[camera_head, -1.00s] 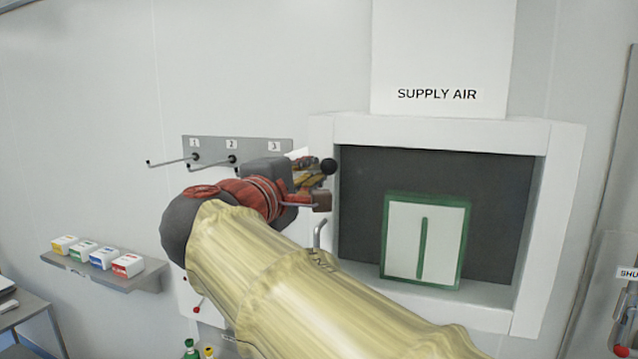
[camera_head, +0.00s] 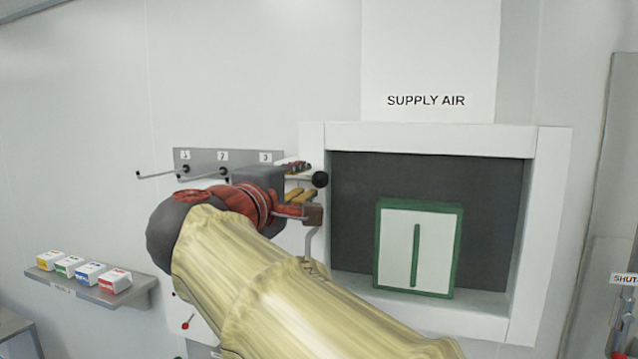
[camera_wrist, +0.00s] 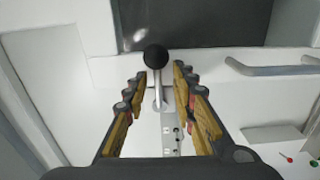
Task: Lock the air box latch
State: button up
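The latch lever, a thin metal rod (camera_wrist: 158,92) with a black ball knob (camera_wrist: 155,56), rises from a metal plate (camera_wrist: 170,135) in the wrist view. My gripper (camera_wrist: 160,76) is open, with one finger on each side of the rod and visible gaps between. The knob shows just beyond the fingertips. In the head view, the knob (camera_head: 320,179) is at the left edge of the white air box frame (camera_head: 430,138), beside my gripper (camera_head: 304,202). My gripper and arm hide most of the latch there. A green-framed white panel (camera_head: 393,250) stands inside the box opening.
A grey bar handle (camera_wrist: 270,70) is right of the latch in the wrist view. A hook rack (camera_head: 207,158) is on the wall to the left. A shelf (camera_head: 140,291) with several small boxes is lower left.

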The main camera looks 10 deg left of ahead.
jog(key=s+a, duration=0.1)
jog(key=s, duration=1.1)
